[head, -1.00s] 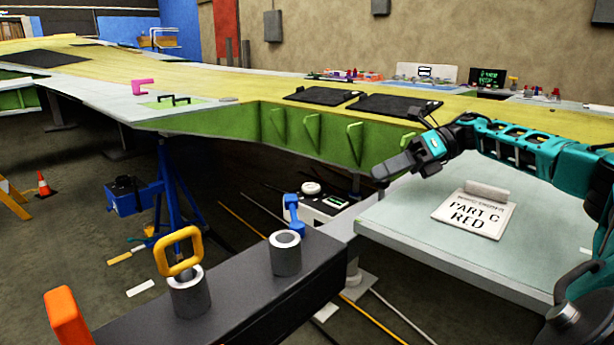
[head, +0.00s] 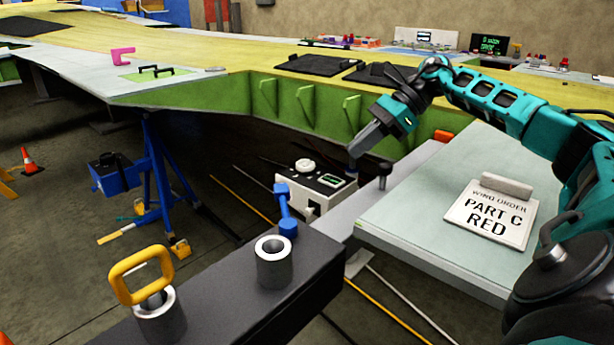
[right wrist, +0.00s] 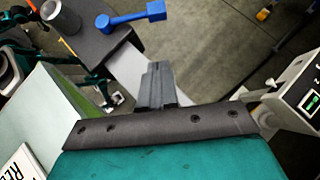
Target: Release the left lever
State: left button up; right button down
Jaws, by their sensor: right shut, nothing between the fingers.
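A blue lever-like handle (head: 285,208) stands tilted at the far side of a dark beam (head: 305,272), behind a grey cylinder. It also shows in the right wrist view (right wrist: 132,18). I cannot tell for sure whether it is the left lever. My right gripper (head: 354,153) is shut and empty, pointing down and left above the right end of a white box. It is apart from the blue handle. In the right wrist view its closed fingers (right wrist: 157,80) point toward the floor gap beside the beam. My left gripper is not in view.
The white box (head: 318,192) with a dial is behind the beam. A yellow-handled pin (head: 142,275) and a grey cylinder (head: 274,262) stand on the beam. A short black post (head: 383,175) rises near the pale table (head: 420,238). The green wing edge (head: 215,98) runs behind.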

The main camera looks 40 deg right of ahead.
aim_at(284, 208)
jog(key=w+a+r+p+x, duration=0.1)
jog(key=r+p+x, duration=0.1)
jog(key=x, duration=1.1)
jog(key=shift+a, duration=0.3)
